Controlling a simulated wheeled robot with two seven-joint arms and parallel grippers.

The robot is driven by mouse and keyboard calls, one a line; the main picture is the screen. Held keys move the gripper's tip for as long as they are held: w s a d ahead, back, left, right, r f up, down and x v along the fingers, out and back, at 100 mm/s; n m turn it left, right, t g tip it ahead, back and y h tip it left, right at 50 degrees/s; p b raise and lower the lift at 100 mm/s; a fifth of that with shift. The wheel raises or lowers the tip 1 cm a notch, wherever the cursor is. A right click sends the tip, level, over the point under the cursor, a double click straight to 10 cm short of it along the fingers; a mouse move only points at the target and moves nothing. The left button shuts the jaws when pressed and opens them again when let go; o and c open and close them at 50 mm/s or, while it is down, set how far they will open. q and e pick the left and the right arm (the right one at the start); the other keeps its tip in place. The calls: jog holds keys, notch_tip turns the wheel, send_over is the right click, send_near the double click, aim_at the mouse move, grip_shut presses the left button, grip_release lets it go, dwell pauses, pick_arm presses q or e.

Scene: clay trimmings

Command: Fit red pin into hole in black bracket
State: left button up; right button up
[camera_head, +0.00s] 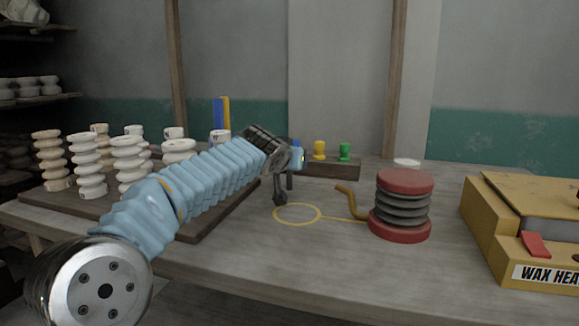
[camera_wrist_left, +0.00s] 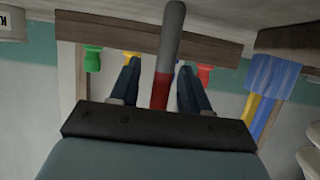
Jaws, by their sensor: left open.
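My left gripper (camera_head: 285,188) is above the middle of the table in the head view, its dark fingers hanging down. In the left wrist view it is open (camera_wrist_left: 158,68). A grey rod with a red section (camera_wrist_left: 161,90) shows between the fingers; I cannot tell whether it touches them. A red peg (camera_wrist_left: 205,75) shows beside the right-hand finger, at the wooden block (camera_wrist_left: 222,50). I cannot tell which red piece is the pin. In the head view both are hidden or too small to make out. I cannot make out a black bracket. My right gripper is not in view.
Yellow (camera_head: 320,149) and green (camera_head: 345,151) pegs stand on the block. A yellow ring (camera_head: 298,204) lies on the table by a red-and-grey stack (camera_head: 403,205). Pale clay pieces (camera_head: 90,165) stand left, a yellow heater box (camera_head: 510,250) right. The front middle is clear.

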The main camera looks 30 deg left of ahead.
pick_arm(q)
grip_shut()
jog(key=shift+r, duration=0.1)
